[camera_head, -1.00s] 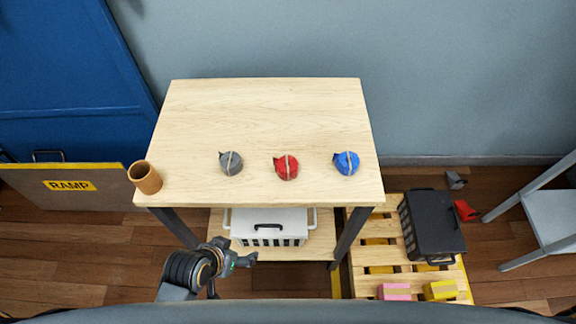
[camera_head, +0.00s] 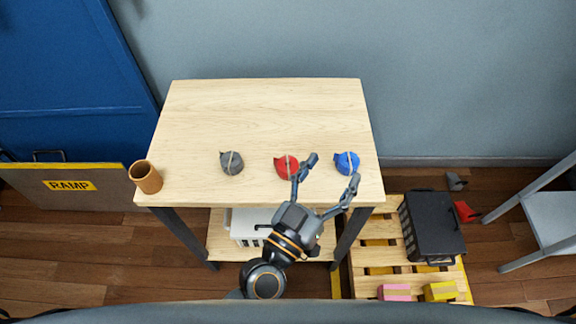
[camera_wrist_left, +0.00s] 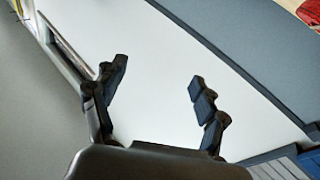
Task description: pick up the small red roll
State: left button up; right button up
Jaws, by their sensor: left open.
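The small red roll (camera_head: 285,167) with a light band sits on the wooden table top (camera_head: 250,115), between a grey roll (camera_head: 231,163) and a blue roll (camera_head: 346,163). My left gripper (camera_head: 333,168) is open and empty at the table's front edge. In the head view, its left finger overlaps the right side of the red roll and its right finger lies just below the blue roll; I cannot tell whether they touch. In the left wrist view the open gripper (camera_wrist_left: 157,78) has nothing between its fingers; part of something red (camera_wrist_left: 310,12) shows at the top right corner. My right gripper is not in view.
A brown cup (camera_head: 145,177) stands at the table's front left corner. A white crate (camera_head: 240,228) is on the lower shelf. A pallet with a black crate (camera_head: 433,225) and pink and yellow blocks is to the right. The back of the table is clear.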

pick_arm(q)
jog(key=n+t+y, duration=0.2)
jog(key=n+y, duration=0.1)
jog(key=n+g+y, duration=0.3)
jog(key=n+y, duration=0.2)
jog(key=y, duration=0.6)
send_near(290, 174)
jog(key=x, duration=0.7)
jog(key=shift+w+d+f, duration=0.1)
jog(key=shift+d+f, duration=0.2)
jog(key=x, duration=0.3)
jog(key=r+x, duration=0.1)
jog(key=shift+w+a+f+p, duration=0.15)
jog(key=shift+w+a+p, duration=0.15)
jog(key=shift+w+a, duration=0.1)
jog(key=shift+w+f, duration=0.1)
jog(key=shift+w, duration=0.2)
jog(key=c, duration=1.2)
